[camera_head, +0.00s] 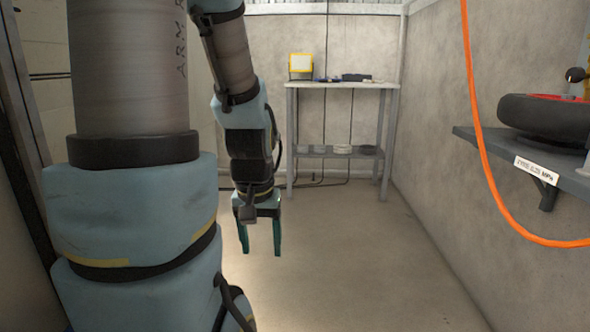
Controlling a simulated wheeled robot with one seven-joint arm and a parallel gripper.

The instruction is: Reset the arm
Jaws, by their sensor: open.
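My gripper (261,236) hangs at the end of my arm, left of the picture's middle, with its two greenish fingers pointing down. The fingers are apart, with nothing between them, and hang in front of the bare floor. My arm comes down from the top of the picture with its upper links bent. The large blue and grey links at the left are mine and hide much of that side.
A metal table (345,86) with a lower shelf and a yellow-framed lamp (301,66) stands at the back wall. A wall shelf (545,163) at right bears a black wheel (540,118). An orange hose (487,165) hangs at right. The middle floor (350,250) is clear.

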